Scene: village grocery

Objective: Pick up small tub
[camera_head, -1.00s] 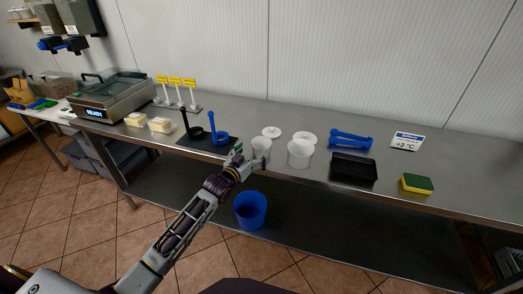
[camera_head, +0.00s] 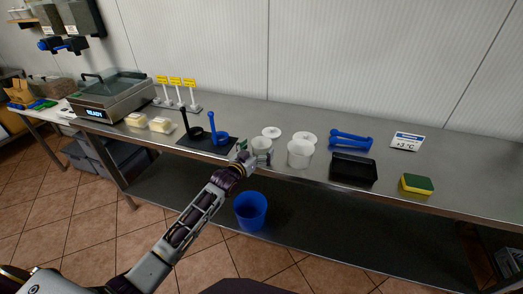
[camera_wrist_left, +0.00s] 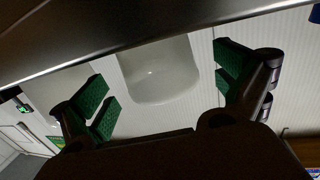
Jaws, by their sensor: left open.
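The small tub (camera_head: 263,145) is a whitish open cup standing upright near the front edge of the steel counter. A larger white tub (camera_head: 300,157) stands just to its right. My left gripper (camera_head: 253,158) is at the near side of the small tub and partly covers its lower part. In the left wrist view the tub (camera_wrist_left: 160,72) shows between the spread green-padded fingers of the gripper (camera_wrist_left: 166,86), with visible gaps on both sides. The fingers are open and not touching it. My right gripper is not in view.
A black mat (camera_head: 190,143) with black and blue tools is to the left. A blue bucket (camera_head: 250,211) is below.

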